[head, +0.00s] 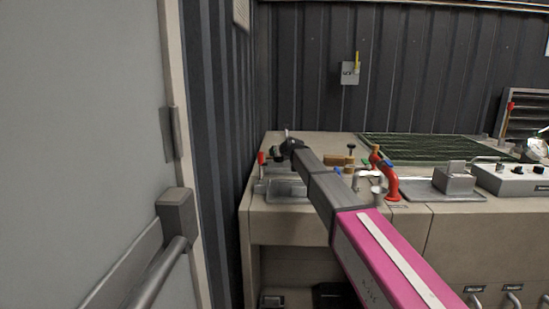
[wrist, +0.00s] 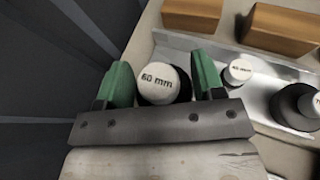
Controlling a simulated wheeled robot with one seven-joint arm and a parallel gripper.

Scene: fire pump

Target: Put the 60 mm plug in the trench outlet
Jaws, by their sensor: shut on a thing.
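My gripper (wrist: 162,80) has its green fingers on either side of a black plug with a round white top (wrist: 160,82), labelled "60 mm". It is shut on this plug. In the head view my gripper (head: 280,150) is over the left end of the bench, near the corrugated wall; the plug is too small to make out there. The lower part of the plug is hidden by the gripper in the wrist view. I cannot pick out the trench outlet in either view.
A smaller white-topped plug (wrist: 237,72) and a larger dark one (wrist: 295,106) stand on a pale tray (wrist: 185,45) to the right. Wooden blocks (wrist: 192,14) lie behind. A red curved pipe (head: 391,185) stands on the bench (head: 300,228). The dark wall (head: 310,80) is close.

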